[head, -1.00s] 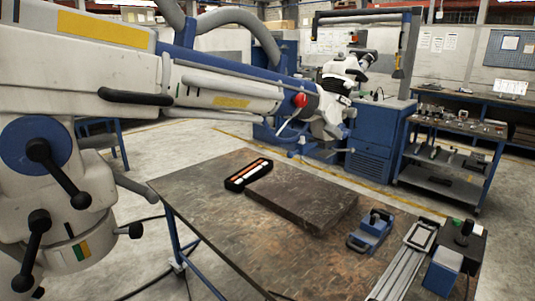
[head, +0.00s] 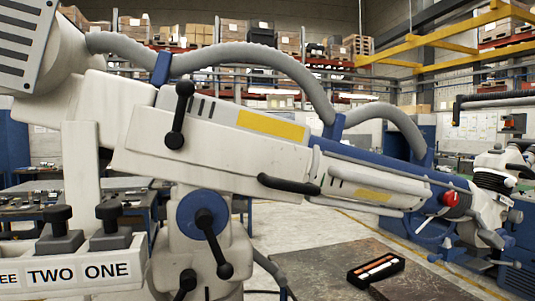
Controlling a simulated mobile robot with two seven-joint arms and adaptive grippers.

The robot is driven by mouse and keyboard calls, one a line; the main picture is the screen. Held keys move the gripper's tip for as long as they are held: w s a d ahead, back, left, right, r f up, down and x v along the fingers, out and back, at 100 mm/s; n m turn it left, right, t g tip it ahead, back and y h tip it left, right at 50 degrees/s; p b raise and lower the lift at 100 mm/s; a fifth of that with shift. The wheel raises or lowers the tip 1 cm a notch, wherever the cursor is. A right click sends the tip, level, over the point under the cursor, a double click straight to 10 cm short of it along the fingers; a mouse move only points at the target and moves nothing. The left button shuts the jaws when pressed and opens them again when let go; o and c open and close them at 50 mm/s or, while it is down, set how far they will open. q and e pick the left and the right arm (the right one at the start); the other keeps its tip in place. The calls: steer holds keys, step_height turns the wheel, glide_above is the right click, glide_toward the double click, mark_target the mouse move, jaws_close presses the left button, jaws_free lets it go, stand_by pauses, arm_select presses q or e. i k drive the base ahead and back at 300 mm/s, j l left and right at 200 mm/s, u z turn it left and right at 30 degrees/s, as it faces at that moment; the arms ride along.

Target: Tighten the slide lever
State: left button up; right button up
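The large white and blue microscope arm (head: 290,150) crosses the head view from upper left to the right. A black ball-ended lever (head: 178,115) stands nearly upright on its side. Another black lever (head: 213,240) slopes down from a blue disc on the column, and a third (head: 183,285) is cut by the bottom edge. A black grip (head: 290,185) and a red knob (head: 450,198) are farther along the arm. No label shows which one is the slide lever, or how tight any is. Neither of my grippers is in view.
At lower left, a white panel (head: 80,272) reads "TWO ONE" with a partly cut word beside it, and has black knobs on top. A table (head: 330,265) at the lower right bears a black case (head: 375,270) with orange and white items. Shelves with boxes stand behind.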

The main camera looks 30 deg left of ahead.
mark_target(185, 89)
steer(key=u, duration=1.5)
steer(key=j+z, duration=0.25)
steer(key=j, duration=0.2)
steer(key=k, duration=0.05)
